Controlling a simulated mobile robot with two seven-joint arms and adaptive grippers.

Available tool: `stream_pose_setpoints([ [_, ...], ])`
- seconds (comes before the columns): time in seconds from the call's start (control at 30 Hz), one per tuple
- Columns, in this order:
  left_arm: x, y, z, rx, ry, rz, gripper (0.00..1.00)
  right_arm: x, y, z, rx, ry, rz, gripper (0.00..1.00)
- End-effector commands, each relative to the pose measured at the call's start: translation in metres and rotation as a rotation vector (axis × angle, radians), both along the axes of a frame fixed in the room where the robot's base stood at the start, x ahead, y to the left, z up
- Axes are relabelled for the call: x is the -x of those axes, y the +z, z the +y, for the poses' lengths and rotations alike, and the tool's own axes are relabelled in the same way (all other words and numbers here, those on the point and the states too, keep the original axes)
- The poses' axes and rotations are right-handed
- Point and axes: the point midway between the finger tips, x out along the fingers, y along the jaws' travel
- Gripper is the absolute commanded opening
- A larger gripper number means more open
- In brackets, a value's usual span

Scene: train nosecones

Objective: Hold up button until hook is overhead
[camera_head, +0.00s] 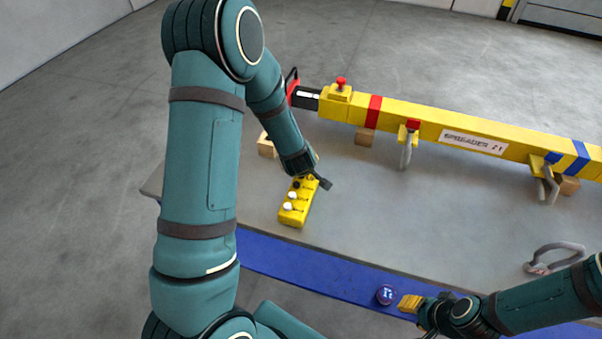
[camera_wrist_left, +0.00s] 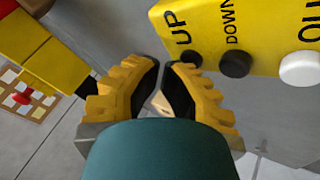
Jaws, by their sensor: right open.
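The yellow control pendant (camera_head: 297,213) lies on the grey table in the head view, with white and dark buttons. In the left wrist view its face (camera_wrist_left: 215,30) shows the printed words UP and DOWN. The dark UP button (camera_wrist_left: 191,58) is partly covered by a fingertip; I cannot tell whether it is pressed. My left gripper (camera_wrist_left: 163,68) has its fingertips almost together with nothing held between them, right at the UP button. In the head view it is mostly hidden behind its wrist at the pendant's far end. My right gripper (camera_head: 411,303) is open and empty at the front edge.
A yellow spreader beam (camera_head: 400,113) on wooden blocks (camera_head: 364,138) crosses the back of the table (camera_head: 400,220). A grey shackle (camera_head: 557,254) lies at the right. A round blue disc (camera_head: 386,294) sits on the blue front strip (camera_head: 310,273), beside my right gripper. The table's middle is clear.

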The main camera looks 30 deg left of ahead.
Motion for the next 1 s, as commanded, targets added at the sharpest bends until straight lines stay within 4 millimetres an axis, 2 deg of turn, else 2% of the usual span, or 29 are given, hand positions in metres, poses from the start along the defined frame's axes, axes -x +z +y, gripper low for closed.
stream_pose_setpoints([
  [0.6, 0.0, 0.0, 0.0, 0.001, 0.0, 0.001, 0.0, 0.0, 0.0, 0.0, 0.0, 0.0, 0.0, 0.39],
  [1.0, 0.0, 0.017, 0.0, 0.0, 0.0, 0.001, 0.0, 0.0, 0.015, 0.0, 0.0, 0.0, 0.0, 0.39],
])
